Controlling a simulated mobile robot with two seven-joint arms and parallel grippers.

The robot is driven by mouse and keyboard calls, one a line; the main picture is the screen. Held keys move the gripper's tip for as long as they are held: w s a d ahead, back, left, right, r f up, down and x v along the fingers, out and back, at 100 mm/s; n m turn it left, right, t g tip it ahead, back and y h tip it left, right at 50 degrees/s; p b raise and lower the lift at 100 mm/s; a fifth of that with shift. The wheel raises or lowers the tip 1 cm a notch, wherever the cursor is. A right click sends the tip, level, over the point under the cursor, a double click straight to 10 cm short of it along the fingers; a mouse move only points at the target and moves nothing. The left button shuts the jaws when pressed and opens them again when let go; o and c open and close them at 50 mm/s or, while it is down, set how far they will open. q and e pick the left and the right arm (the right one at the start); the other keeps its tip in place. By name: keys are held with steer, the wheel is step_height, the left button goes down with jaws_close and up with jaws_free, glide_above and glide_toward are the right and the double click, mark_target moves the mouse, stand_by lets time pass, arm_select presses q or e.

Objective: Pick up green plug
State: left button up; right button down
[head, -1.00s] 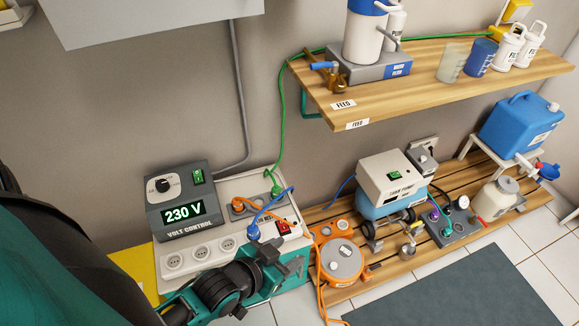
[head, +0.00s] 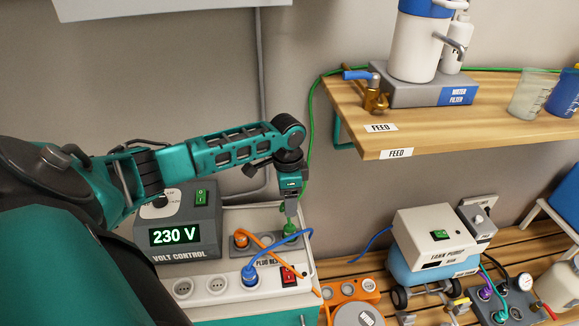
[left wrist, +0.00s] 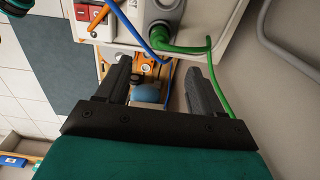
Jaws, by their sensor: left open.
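The green plug (head: 290,231) stands in a grey socket plate on the white power unit (head: 222,260). Its green cable runs up the wall towards the shelf. My left gripper (head: 291,211) points down just above the plug, its fingers partly overlapping the cable in this view. In the left wrist view the green plug (left wrist: 161,38) sits in a round grey socket beyond the open fingertips (left wrist: 160,68). Nothing is between the fingers, and they look apart from the plug. My right gripper is out of view.
An orange plug (head: 240,238) and a blue plug (head: 250,274) sit close by with their cables. A red switch (head: 288,276) is in front. The 230 V control box (head: 178,225) stands left, and the wooden shelf (head: 430,115) juts out at right.

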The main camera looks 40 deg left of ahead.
arm_select(q)
steer(key=b, duration=0.3)
glide_above(289, 226)
steer(key=f, duration=0.6)
steer(key=shift+a+f, duration=0.15)
steer(key=shift+a, duration=0.15)
steer(key=shift+f, duration=0.5)
steer(key=f+b, duration=0.2)
steer(key=f, duration=0.1)
steer(key=f+b, duration=0.1)
steer(key=f, duration=0.1)
steer(key=shift+w+d, duration=0.15)
steer(key=shift+d, duration=0.2)
steer(key=shift+f, duration=0.15)
steer(key=shift+c, duration=0.7)
steer(key=c, duration=1)
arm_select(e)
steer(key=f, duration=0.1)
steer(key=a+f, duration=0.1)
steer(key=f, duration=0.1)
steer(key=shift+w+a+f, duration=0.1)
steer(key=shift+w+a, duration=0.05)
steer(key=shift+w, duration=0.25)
